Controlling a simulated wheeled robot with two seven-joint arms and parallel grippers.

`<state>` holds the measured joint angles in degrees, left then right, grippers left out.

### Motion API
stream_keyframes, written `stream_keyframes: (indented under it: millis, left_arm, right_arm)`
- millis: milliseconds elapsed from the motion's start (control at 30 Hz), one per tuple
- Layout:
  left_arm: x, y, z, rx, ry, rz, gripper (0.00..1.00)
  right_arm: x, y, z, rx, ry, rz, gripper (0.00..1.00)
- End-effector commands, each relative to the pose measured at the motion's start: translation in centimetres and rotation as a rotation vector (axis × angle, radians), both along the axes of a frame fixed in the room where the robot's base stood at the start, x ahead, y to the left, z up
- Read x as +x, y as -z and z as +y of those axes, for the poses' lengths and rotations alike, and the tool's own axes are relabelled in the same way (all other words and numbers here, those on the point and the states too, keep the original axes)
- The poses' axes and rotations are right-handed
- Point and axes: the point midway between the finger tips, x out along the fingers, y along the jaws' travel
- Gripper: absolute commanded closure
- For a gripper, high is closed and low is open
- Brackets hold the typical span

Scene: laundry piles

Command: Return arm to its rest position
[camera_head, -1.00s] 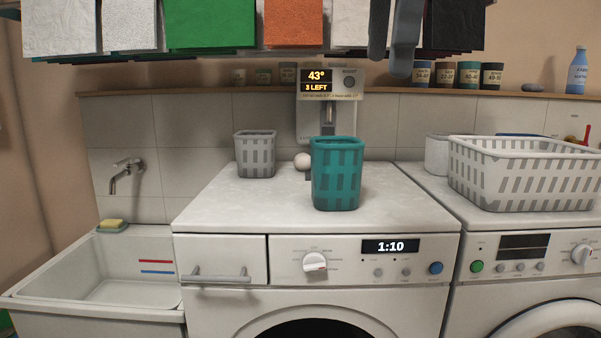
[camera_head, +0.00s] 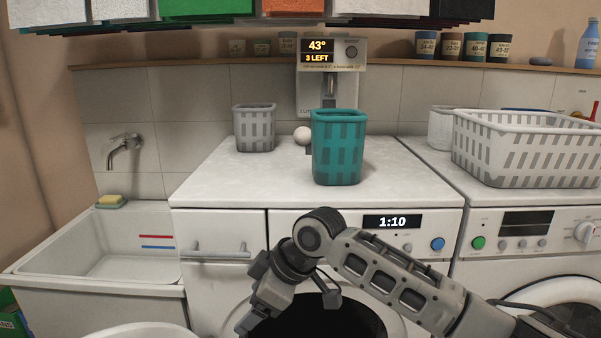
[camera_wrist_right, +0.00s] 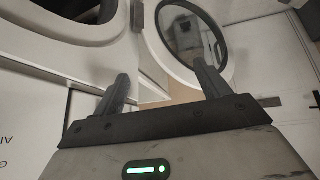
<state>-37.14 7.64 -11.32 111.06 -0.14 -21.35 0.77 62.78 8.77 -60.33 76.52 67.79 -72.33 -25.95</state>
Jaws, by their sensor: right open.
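My right arm comes in from the lower right in the head view and bends down in front of the washing machine (camera_head: 350,221). Its wrist is before the dark round door opening (camera_head: 320,318); the fingertips cannot be made out there. In the right wrist view my right gripper (camera_wrist_right: 163,80) has its two fingers spread apart with nothing between them. Beyond them are a round glass door (camera_wrist_right: 190,42) and pale machine fronts. My left gripper is not in view.
A teal basket (camera_head: 338,150), a grey basket (camera_head: 254,130) and a white ball (camera_head: 302,135) stand on the machine top. A large white basket (camera_head: 530,150) is at right, a sink (camera_head: 95,245) at left. A white rounded rim (camera_head: 142,330) shows at bottom left.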

Motion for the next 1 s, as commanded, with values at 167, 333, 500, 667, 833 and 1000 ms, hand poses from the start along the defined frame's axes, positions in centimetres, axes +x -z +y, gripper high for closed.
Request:
stream_keyframes:
  millis: [167,333,500,667,833,1000]
  left_arm:
    - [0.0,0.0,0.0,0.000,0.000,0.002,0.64]
    - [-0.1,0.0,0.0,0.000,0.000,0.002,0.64]
    - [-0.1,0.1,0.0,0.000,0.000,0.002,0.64]
    - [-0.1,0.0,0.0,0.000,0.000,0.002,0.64]
    - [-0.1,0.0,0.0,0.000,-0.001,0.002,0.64]
    - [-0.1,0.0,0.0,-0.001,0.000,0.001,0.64]
  right_arm:
    - [-2.8,7.1,0.9,0.224,0.195,0.052,0.25]
    - [-5.1,12.5,-1.4,0.381,0.450,0.068,0.25]
    - [-8.6,17.9,-6.8,0.452,0.730,0.047,0.25]
    - [-13.8,22.2,-13.9,0.430,0.967,-0.017,0.25]
    - [-19.3,24.3,-20.1,0.357,1.110,-0.097,0.25]
    - [-22.1,24.8,-23.0,0.309,1.154,-0.143,0.25]
